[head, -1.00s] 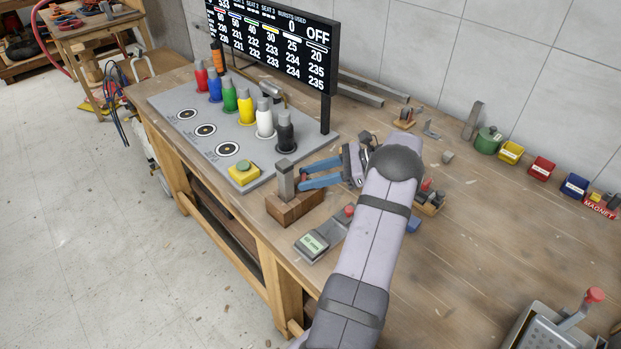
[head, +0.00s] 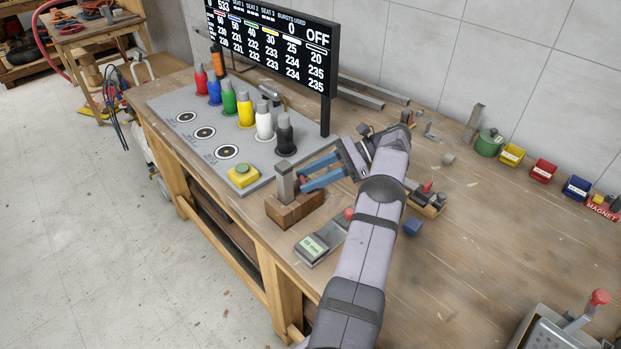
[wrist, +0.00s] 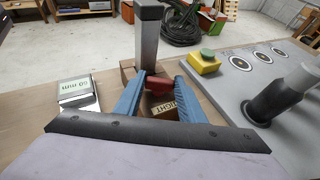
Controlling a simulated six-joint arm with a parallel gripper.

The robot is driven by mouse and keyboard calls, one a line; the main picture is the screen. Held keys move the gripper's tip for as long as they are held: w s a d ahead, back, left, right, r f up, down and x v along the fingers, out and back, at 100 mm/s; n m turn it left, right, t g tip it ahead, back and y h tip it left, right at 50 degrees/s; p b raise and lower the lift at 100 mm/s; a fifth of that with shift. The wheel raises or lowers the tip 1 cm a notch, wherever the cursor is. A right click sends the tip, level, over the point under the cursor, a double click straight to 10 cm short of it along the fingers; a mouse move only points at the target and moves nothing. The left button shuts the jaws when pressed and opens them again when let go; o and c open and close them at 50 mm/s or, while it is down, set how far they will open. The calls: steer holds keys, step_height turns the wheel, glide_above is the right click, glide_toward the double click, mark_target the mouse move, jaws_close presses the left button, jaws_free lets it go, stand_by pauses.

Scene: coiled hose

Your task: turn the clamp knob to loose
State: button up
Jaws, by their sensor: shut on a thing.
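The clamp stands near the front edge of the bench: a brown wooden block (head: 296,208) with an upright grey metal post (head: 284,182). Its red knob (wrist: 158,84) shows in the wrist view at the foot of the post, between the two blue fingers. My gripper (head: 304,178) reaches in from the right in the head view and is shut on the knob. In the wrist view, part of a label ending in "IGHT" (wrist: 163,108) shows on the block below the knob. The fingers hide the rest of the label and most of the knob in the head view.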

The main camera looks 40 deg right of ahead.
steer(key=shift+r, duration=0.1)
stand_by(0.4)
steer(key=o, duration=0.8)
steer(key=shift+c, duration=0.2)
step_height(320, 180, up, 10)
steer(key=p, duration=0.3)
steer(key=shift+p, duration=0.4)
